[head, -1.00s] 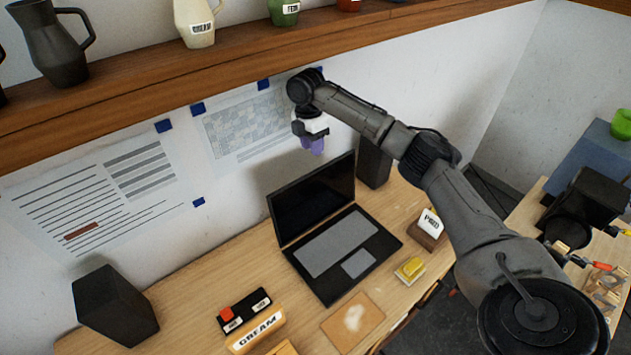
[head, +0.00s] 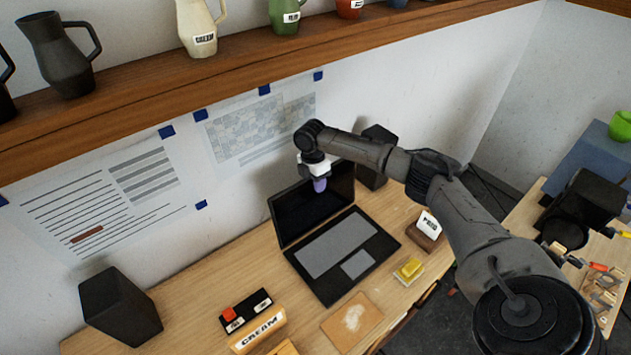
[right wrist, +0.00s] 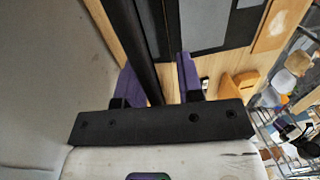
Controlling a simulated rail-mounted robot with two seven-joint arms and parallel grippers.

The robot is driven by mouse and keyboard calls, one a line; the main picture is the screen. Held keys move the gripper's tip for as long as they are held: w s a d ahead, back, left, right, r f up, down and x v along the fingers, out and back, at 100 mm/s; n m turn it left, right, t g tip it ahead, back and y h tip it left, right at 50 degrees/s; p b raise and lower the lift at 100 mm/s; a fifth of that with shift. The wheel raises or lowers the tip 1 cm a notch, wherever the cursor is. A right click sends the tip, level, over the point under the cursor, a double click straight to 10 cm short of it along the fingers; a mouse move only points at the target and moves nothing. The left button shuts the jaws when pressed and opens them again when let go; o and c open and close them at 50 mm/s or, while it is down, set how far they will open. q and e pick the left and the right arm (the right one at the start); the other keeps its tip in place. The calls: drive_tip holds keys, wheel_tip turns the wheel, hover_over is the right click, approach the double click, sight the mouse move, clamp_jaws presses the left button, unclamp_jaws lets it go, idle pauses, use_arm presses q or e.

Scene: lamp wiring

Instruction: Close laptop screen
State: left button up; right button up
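The black laptop (head: 378,246) stands open on the wooden desk, its screen (head: 297,213) raised and tilted back toward the wall. In the right wrist view the screen (right wrist: 138,40) is a dark band seen edge-on, and the grey keyboard area (right wrist: 202,22) lies beyond it. My right gripper (head: 320,185) is at the top edge of the screen, pointing down. In the right wrist view its purple fingers (right wrist: 157,64) are apart, with the screen's edge between them, nearer the left finger. I cannot tell whether a finger touches it. My left gripper is not in view.
Black speakers stand left (head: 120,308) and behind right (head: 372,178) of the laptop. A yellow sponge-like block (head: 409,269), a labelled block (head: 428,226) and a cream-labelled item (head: 258,330) lie near it. A shelf with jugs (head: 230,75) runs above, along the wall.

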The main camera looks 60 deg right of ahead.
drive_tip(key=shift+c, duration=0.5)
clamp_jaws()
